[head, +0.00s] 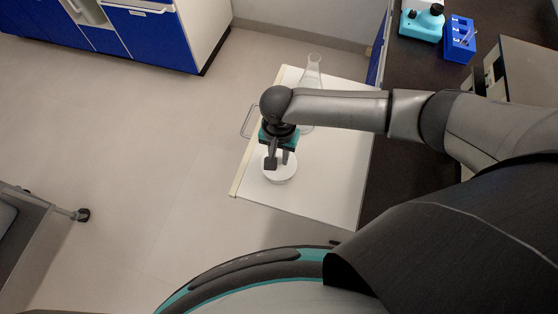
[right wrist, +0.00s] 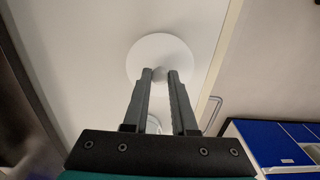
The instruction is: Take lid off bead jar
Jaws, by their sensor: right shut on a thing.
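A white round lid (head: 279,175) shows below my right gripper (head: 279,158), over a white surface. In the right wrist view the lid (right wrist: 162,50) is a pale disc with a small knob, and the fingertips of my right gripper (right wrist: 160,74) are closed on that knob. The bead jar cannot be told apart from the lid, and no beads show. I cannot tell whether the lid rests on the jar or is lifted. My left gripper is not in view.
The white pull-out surface (head: 327,190) has a metal handle on its left side. A clear flask (head: 314,72) stands at its back. The dark counter (head: 412,65) at right carries a teal device (head: 422,25) and a blue rack (head: 460,42). Open floor lies left.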

